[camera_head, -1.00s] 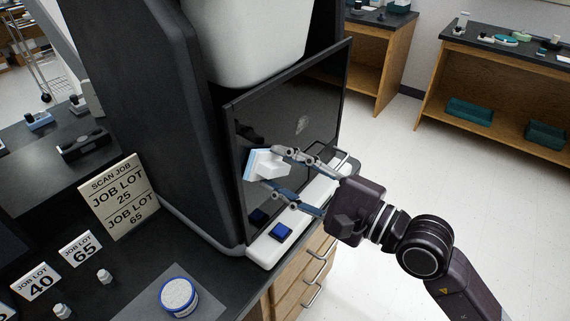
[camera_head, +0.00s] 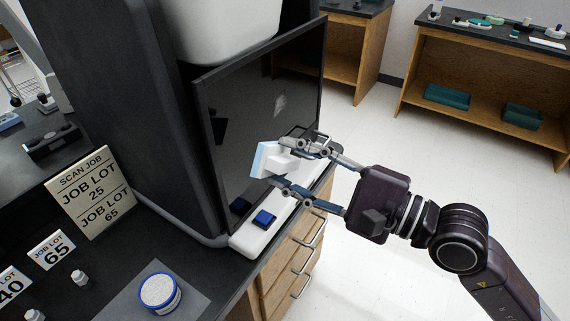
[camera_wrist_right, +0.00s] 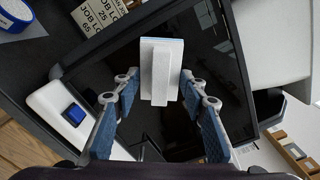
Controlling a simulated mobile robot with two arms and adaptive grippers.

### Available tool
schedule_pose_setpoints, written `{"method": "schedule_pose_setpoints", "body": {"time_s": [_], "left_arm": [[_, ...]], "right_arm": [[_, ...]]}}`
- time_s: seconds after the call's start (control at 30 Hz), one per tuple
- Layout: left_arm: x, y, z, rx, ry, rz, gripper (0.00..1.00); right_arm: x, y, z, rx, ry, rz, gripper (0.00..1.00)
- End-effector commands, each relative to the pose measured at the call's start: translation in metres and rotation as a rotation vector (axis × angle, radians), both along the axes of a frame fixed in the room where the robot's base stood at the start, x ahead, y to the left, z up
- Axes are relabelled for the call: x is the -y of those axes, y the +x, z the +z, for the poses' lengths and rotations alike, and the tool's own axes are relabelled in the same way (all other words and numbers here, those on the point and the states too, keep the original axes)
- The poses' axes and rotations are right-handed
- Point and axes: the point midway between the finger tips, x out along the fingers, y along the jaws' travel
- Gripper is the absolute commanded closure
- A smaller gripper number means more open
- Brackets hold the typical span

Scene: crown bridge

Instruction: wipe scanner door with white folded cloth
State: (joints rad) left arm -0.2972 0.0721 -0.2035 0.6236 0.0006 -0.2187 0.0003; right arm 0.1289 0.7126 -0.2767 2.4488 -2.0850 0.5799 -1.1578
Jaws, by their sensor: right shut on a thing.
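The scanner door (camera_head: 240,110) is a dark glossy panel in a thin frame, standing upright on the scanner's front. A faint pale smudge (camera_head: 280,103) shows on it. In the right wrist view the cloth (camera_wrist_right: 161,72) shows between the fingers, against the dark door (camera_wrist_right: 215,75). My left gripper is not in view.
A white ledge with a blue button (camera_head: 264,218) runs below the door. A blue-rimmed round tub (camera_head: 159,293) and job-lot signs (camera_head: 90,195) stand on the dark counter to the left. Wooden benches (camera_head: 480,90) stand behind; the floor to the right is clear.

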Motion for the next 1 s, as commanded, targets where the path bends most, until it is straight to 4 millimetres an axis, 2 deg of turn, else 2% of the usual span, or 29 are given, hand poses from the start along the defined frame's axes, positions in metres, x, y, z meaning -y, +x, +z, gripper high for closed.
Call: {"method": "schedule_pose_setpoints", "body": {"time_s": [0.2,0.6,1.0], "left_arm": [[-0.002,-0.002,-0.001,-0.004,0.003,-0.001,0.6],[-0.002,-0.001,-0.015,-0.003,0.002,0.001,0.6],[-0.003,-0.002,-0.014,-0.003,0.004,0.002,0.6]], "right_arm": [[0.001,0.0,0.0,0.001,0.0,-0.001,0.8],[0.024,-0.017,-0.001,0.001,-0.002,-0.001,0.8],[0.024,-0.017,0.001,0.001,0.0,-0.001,0.8]]}}
